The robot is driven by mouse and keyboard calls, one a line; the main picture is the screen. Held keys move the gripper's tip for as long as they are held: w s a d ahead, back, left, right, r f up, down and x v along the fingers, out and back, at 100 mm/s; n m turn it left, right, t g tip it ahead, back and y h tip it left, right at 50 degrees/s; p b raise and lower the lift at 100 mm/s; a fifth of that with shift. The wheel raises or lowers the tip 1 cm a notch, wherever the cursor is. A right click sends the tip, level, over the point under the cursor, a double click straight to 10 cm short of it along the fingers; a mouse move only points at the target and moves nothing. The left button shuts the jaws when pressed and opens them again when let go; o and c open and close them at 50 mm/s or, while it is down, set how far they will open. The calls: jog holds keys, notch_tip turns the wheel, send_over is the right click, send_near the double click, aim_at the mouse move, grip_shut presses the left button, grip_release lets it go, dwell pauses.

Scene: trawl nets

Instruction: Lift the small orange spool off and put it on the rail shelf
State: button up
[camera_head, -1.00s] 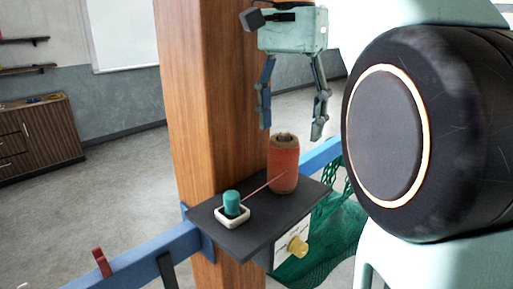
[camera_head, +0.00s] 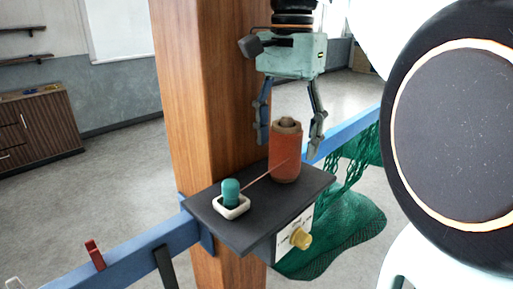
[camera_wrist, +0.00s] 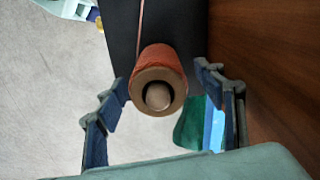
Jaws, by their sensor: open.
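The orange spool (camera_head: 285,155) stands upright on the dark shelf (camera_head: 232,232) fixed at the wooden post. Its brown top end with a central peg shows in the wrist view (camera_wrist: 172,80). A thin orange strand runs from the spool toward a small teal cylinder (camera_head: 231,190) in a white square dish (camera_head: 232,209). My gripper (camera_head: 290,146) points down over the spool, open, its fingers on either side of the spool's upper part. In the wrist view my gripper (camera_wrist: 164,88) has one finger on each side of the spool, with gaps showing.
The wooden post (camera_head: 205,80) stands close behind the shelf. A blue rail (camera_head: 130,251) runs past it, with a red clip (camera_head: 95,254) at lower left. A yellow knob (camera_head: 301,238) sticks out from the shelf front. Green netting (camera_head: 340,230) hangs at right.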

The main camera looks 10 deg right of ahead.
aim_at(285, 157)
jog(key=f, duration=0.4)
jog(key=shift+s+a, duration=0.15)
jog(key=shift+s, duration=0.05)
jog(key=c, duration=1.3)
jog(key=shift+r, duration=0.15)
